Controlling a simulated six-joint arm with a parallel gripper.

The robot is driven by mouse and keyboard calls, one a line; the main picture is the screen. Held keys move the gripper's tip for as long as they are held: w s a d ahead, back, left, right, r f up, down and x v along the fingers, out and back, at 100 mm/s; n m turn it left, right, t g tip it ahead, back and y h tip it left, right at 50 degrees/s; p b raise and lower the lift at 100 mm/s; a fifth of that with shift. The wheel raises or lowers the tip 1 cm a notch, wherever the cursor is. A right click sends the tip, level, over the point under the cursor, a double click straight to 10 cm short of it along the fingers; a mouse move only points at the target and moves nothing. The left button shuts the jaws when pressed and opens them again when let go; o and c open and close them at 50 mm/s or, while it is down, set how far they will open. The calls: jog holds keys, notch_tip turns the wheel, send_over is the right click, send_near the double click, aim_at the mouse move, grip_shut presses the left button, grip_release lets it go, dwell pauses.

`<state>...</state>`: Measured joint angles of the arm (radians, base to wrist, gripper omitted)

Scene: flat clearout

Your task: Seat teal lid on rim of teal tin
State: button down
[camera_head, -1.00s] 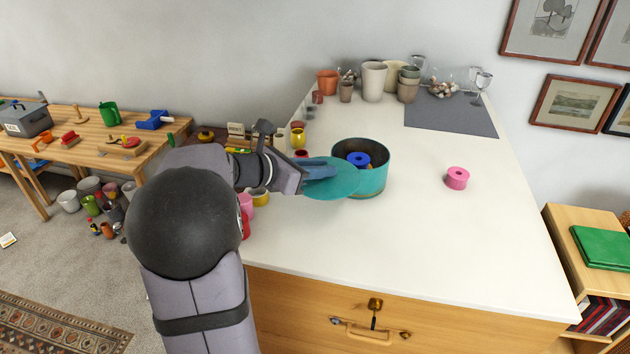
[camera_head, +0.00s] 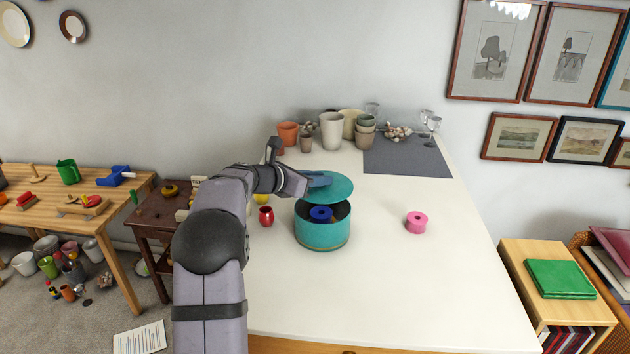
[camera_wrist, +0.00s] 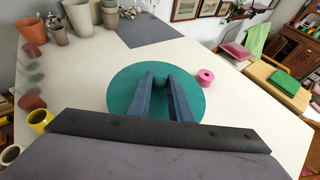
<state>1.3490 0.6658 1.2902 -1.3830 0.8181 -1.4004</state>
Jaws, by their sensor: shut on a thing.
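The teal lid (camera_head: 328,189) is a flat round disc held by my gripper (camera_head: 322,180) above the back part of the teal tin (camera_head: 322,233). In the wrist view my gripper (camera_wrist: 158,82) is shut on the lid's small knob, with the teal lid (camera_wrist: 125,92) spread out below the fingers. The tin stands upright and open on the white top. A blue spool (camera_head: 321,213) shows inside it, under the lid's near edge. The lid is apart from the near rim; whether it touches the far rim is hidden. The lid hides the tin in the wrist view.
A pink spool (camera_head: 416,222) lies to the right of the tin. A red cup (camera_head: 266,216) and a yellow cup (camera_head: 261,198) stand to its left. Pots (camera_head: 331,130) and glasses stand at the back beside a grey mat (camera_head: 407,157). The white top (camera_head: 420,290) is clear in front.

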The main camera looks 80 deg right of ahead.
aim_at(318, 194)
jog(key=shift+f+b, duration=2)
jog(key=shift+f, duration=0.55)
jog(key=shift+a+f+b, duration=0.1)
jog(key=shift+f+b, duration=0.65)
jog(key=shift+f, duration=0.3)
dwell(0.4)
jog(key=c, duration=1.5)
grip_release()
jog(key=shift+c, duration=0.2)
jog(key=b+v, duration=0.3)
jog(key=v, duration=0.4)
jog(key=shift+w+r, duration=0.1)
jog(key=shift+w, duration=0.05)
